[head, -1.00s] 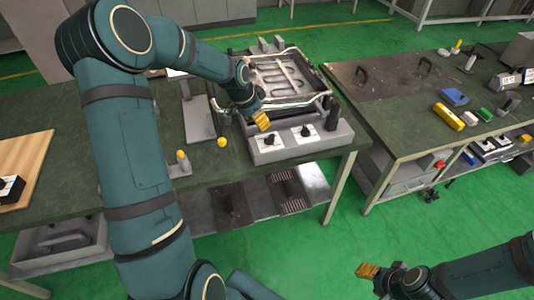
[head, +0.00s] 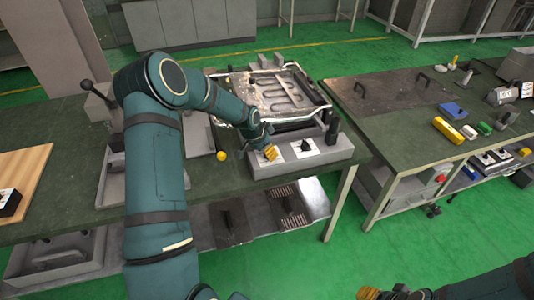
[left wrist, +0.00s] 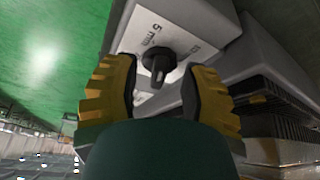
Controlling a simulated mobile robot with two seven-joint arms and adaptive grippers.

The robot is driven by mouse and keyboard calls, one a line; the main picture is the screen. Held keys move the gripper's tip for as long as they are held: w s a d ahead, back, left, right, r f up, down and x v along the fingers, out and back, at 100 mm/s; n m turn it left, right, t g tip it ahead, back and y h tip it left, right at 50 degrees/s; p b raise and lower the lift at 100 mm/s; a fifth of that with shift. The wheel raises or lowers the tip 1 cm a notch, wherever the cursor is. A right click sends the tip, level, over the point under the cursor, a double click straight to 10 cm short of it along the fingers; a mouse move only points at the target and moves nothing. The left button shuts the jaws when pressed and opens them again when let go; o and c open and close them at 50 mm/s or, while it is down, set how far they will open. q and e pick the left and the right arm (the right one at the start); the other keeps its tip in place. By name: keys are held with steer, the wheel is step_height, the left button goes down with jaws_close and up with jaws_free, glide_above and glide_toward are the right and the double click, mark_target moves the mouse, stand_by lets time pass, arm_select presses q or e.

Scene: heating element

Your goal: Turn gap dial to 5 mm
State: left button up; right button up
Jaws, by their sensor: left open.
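The gap dial, a black knob (left wrist: 158,62) on a white plate (left wrist: 150,32) marked "5 mm" and "10", shows in the left wrist view. My left gripper (left wrist: 160,92) is open, its yellow-and-black fingers to either side of the knob, with a gap showing on each side. In the head view my left gripper (head: 268,153) is over the left dial of the grey control box (head: 335,154) and hides that dial. The knob's pointer setting is unclear. My right gripper (head: 370,293) is at the bottom edge, partly cut off.
A second dial (head: 304,146) and a dark upright handle (head: 333,130) are on the same box, right of my left gripper. The heating-element frame (head: 275,95) stands behind. A yellow ball (head: 221,156) is to the left. A second table (head: 385,130) stands right.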

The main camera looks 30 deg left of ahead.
arm_select(q)
steer(key=shift+w+d+f, duration=0.1)
steer(key=shift+w+f, duration=0.15)
steer(key=shift+f, duration=0.4)
steer(key=shift+c, duration=0.4)
jaws_close()
steer(key=n+b, duration=0.2)
steer(key=shift+d+f+y+b, duration=0.15)
steer(key=shift+d+y+b, duration=0.1)
steer(key=shift+y+b, duration=0.15)
steer(key=shift+n+y+b, duration=0.5)
steer(key=shift+n+b, duration=0.15)
steer(key=shift+n, duration=0.75)
steer(key=shift+s, duration=0.1)
